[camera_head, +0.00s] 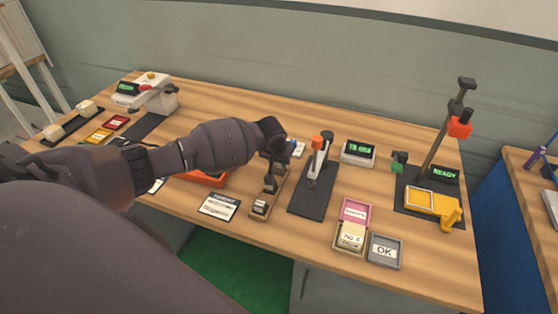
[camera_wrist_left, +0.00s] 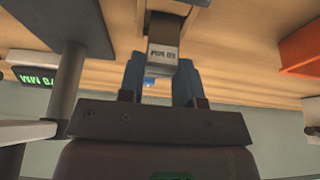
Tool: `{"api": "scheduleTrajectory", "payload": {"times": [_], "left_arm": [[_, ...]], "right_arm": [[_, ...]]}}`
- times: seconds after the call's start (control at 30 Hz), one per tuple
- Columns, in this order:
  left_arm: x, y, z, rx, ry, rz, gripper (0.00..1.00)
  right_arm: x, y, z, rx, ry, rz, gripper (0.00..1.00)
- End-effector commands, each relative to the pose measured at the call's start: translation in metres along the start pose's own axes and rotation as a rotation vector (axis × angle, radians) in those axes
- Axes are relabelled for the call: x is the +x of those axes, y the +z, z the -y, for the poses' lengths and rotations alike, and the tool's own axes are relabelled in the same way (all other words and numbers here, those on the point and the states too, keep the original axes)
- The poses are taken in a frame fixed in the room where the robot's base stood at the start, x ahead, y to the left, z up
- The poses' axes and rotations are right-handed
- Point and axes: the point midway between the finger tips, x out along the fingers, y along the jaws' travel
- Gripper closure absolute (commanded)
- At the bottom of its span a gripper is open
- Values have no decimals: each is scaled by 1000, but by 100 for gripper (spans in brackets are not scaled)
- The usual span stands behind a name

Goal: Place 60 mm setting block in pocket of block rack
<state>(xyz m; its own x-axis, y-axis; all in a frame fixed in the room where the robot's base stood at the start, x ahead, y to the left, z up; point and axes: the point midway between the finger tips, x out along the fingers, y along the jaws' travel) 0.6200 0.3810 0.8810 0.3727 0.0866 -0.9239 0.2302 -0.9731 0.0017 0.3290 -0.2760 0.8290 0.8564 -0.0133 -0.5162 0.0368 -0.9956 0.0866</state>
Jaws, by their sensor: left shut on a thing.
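My left gripper (camera_head: 273,152) comes in from the left and is over the far end of the wooden block rack (camera_head: 277,192). In the left wrist view its blue fingers (camera_wrist_left: 161,72) are shut on the grey setting block (camera_wrist_left: 163,54), whose label reads upside down, apparently 60 mm. The rack holds darker blocks in its nearer part, one in the middle (camera_head: 270,184) and one with a pale label at the near end (camera_head: 260,207). My wrist hides the held block in the head view, and I cannot tell whether it touches the rack. My right gripper is not in view.
A dark-based stand with an orange-topped post (camera_head: 316,190) is close to the right of the rack. A green-lit display (camera_head: 358,153) stands behind it. An orange tray (camera_head: 208,180) and a printed card (camera_head: 219,206) are to the left. Pink and grey trays (camera_head: 385,251) lie front right.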

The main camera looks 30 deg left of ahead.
Motion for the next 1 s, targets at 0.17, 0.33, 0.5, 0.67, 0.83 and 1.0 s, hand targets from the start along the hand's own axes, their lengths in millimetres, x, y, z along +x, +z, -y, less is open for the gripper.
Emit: {"api": "scheduleTrajectory", "payload": {"times": [0.17,0.33,0.5,0.67,0.83,1.0], "left_arm": [[3,0,0,0,2,-4,100],[4,0,0,0,2,-4,100],[6,2,0,0,2,-1,56],[6,2,0,0,1,-1,43],[6,2,0,0,1,-1,43],[-3,1,0,0,1,-2,43]], "right_arm": [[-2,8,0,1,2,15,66],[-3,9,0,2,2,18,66],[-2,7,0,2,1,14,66],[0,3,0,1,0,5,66],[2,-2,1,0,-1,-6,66],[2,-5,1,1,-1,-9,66]]}}
